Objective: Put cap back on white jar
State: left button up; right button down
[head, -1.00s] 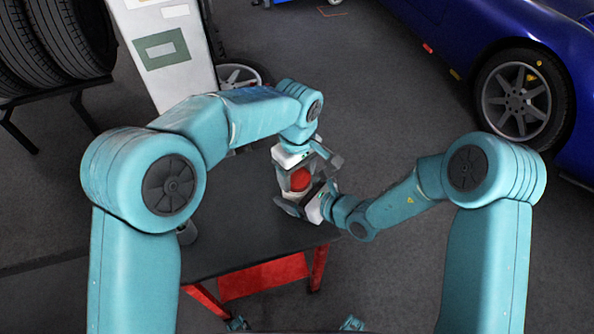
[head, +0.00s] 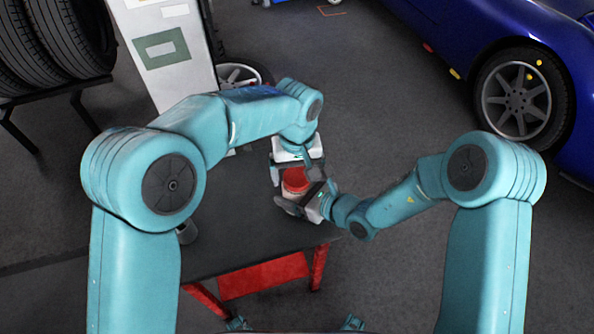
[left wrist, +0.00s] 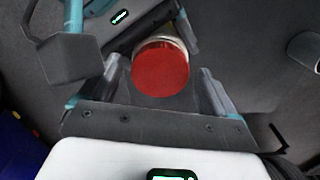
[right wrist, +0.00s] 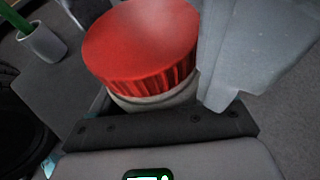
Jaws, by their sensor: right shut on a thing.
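The red cap (head: 295,180) sits on top of the white jar (head: 295,194), with a pale band of jar showing beneath it. In the right wrist view the ribbed cap (right wrist: 142,45) covers the jar's top, and the jar's neck (right wrist: 155,100) shows below; I cannot tell if it is fully seated. My right gripper (head: 308,198) is shut on the jar from the right. My left gripper (head: 296,174) is above the cap, its fingers apart on either side. In the left wrist view the cap (left wrist: 160,70) lies between the open fingers with gaps on both sides.
The dark table (head: 230,225) has bare surface left of the jar. A grey cup (head: 187,233) stands near its left side, and holds something green in the right wrist view (right wrist: 45,42). A white cabinet (head: 165,60) stands behind, tires (head: 65,40) left, a blue car (head: 480,35) right.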

pick_arm(q)
jog(key=shift+r, duration=0.1)
jog(key=shift+r, duration=2.2)
jog(key=shift+c, duration=0.4)
notch_tip(320, 180, up, 4)
jog(key=n, duration=0.6)
jog(key=shift+f+n, duration=0.25)
jog(key=shift+n, duration=0.05)
jog(key=shift+f, duration=4.05)
jog(key=shift+c, duration=0.3)
